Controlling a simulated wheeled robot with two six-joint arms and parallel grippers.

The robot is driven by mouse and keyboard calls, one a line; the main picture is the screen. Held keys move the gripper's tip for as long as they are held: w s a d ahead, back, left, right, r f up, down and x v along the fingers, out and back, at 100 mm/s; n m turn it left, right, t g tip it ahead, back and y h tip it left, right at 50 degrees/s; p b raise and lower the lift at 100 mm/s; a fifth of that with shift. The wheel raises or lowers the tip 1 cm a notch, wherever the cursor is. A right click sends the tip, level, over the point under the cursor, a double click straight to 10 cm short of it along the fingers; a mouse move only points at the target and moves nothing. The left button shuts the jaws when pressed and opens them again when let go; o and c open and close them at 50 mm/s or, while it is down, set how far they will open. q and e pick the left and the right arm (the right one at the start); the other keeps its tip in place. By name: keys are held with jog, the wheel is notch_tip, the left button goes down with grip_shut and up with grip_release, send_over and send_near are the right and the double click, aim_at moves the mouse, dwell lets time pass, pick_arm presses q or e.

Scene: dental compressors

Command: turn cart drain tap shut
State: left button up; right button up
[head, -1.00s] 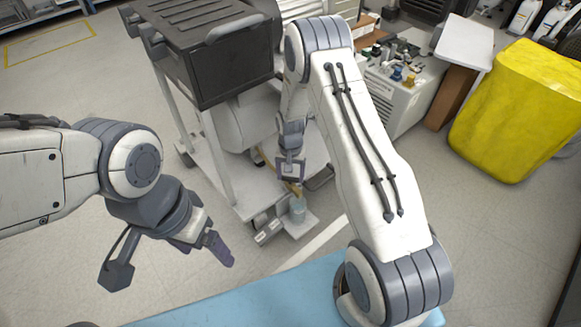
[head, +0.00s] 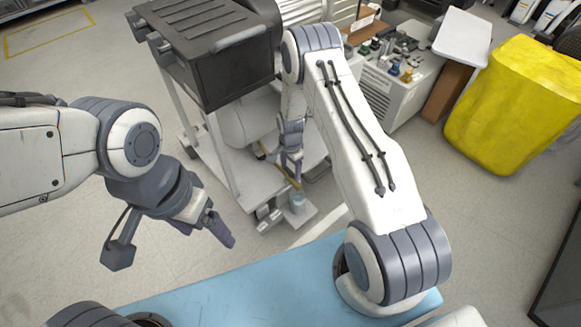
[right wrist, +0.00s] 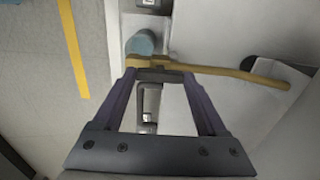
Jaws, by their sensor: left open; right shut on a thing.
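The cart (head: 240,190) carries a black box above a pale tank. A brass-coloured drain pipe with the tap (head: 288,180) runs low at its front corner, above a small bluish container (head: 298,203). In the right wrist view the pipe (right wrist: 225,72) runs to the right, with the container (right wrist: 140,42) beyond its left end. My right gripper (head: 292,168) reaches down there; its fingertips (right wrist: 162,76) are shut on a small dark part at the pipe, seemingly the tap handle. The fingers hide much of it. My left gripper (head: 207,232) is open and empty, left of the cart.
A grey loop-shaped part (right wrist: 148,105) lies between my right fingers in the wrist view. A cabinet with small items (head: 395,75) and a yellow bin (head: 515,105) stand to the right. A blue surface (head: 250,290) is in front.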

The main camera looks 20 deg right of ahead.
dwell(0.5)
jog(key=o, duration=1.3)
notch_tip(320, 180, up, 10)
jog(key=p, duration=0.4)
jog(key=shift+r, duration=0.25)
notch_tip(320, 180, up, 13)
jog(key=n+t, duration=0.1)
jog(key=n, duration=0.5)
send_over(291, 172)
jog(key=s+a, duration=0.1)
jog(key=s, duration=0.3)
jog(key=s+a+r+n+t, duration=0.1)
jog(key=s+r+n+t, duration=0.1)
jog(key=s+r+n, duration=0.75)
jog(key=s+a+r+n+g+y, duration=0.1)
jog(key=s+a+r+n+g, duration=0.35)
jog(key=s+a, duration=1.05)
notch_tip(291, 172, up, 35)
jog(key=d+n+t+p, duration=0.1)
jog(key=p, duration=3.2)
jog(key=shift+s+r+p, duration=0.2)
jog(key=shift+s+p, duration=0.15)
jog(key=shift+s, duration=0.05)
